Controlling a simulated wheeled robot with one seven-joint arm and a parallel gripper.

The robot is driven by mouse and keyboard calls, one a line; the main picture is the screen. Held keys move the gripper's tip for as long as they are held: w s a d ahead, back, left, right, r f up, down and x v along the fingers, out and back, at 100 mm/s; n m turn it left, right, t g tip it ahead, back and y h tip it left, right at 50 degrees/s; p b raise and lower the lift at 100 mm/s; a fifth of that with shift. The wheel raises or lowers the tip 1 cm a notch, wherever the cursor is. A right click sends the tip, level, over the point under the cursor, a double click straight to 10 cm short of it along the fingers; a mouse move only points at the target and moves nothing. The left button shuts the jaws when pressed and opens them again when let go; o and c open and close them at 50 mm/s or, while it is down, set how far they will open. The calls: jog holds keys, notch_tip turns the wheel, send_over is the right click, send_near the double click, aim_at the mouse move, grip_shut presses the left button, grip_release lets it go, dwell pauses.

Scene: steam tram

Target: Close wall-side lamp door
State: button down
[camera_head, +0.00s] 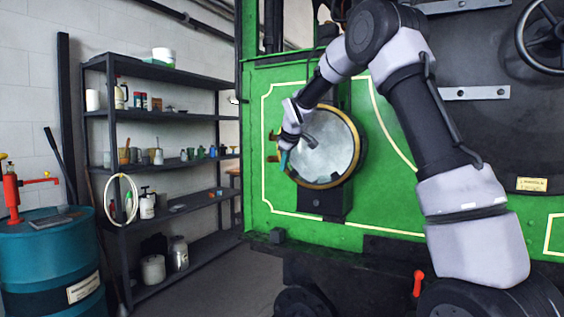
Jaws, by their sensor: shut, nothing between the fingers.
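The lamp on the green tram front has a round glass door (336,158) with a brass rim. The door's face is toward the camera, and brass hinge pieces (272,158) show at its left. I cannot tell whether the door is fully seated against the lamp body. My gripper (284,160) is shut and empty at the left edge of the door, beside the hinge side. My wrist covers the upper left part of the rim. Whether the fingers touch the rim is unclear.
My arm reaches across the green tram panel (385,205). A dark shelf (165,115) with cans and bottles stands by the wall at left. A blue drum (50,265) with a red pump (12,190) stands at far left. Floor between shelf and tram is clear.

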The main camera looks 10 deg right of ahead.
aim_at(287, 172)
jog(key=shift+w+d, duration=0.15)
jog(key=shift+w, duration=0.15)
jog(key=w, duration=0.1)
jog(key=w+m, duration=0.1)
jog(key=shift+w+d+h, duration=0.3)
jog(key=shift+w+d, duration=0.25)
jog(key=shift+w, duration=0.1)
jog(key=shift+d+r+m, duration=0.1)
jog(key=shift+r+m, duration=0.05)
jog(key=shift+m, duration=0.15)
jog(key=shift+r, duration=0.1)
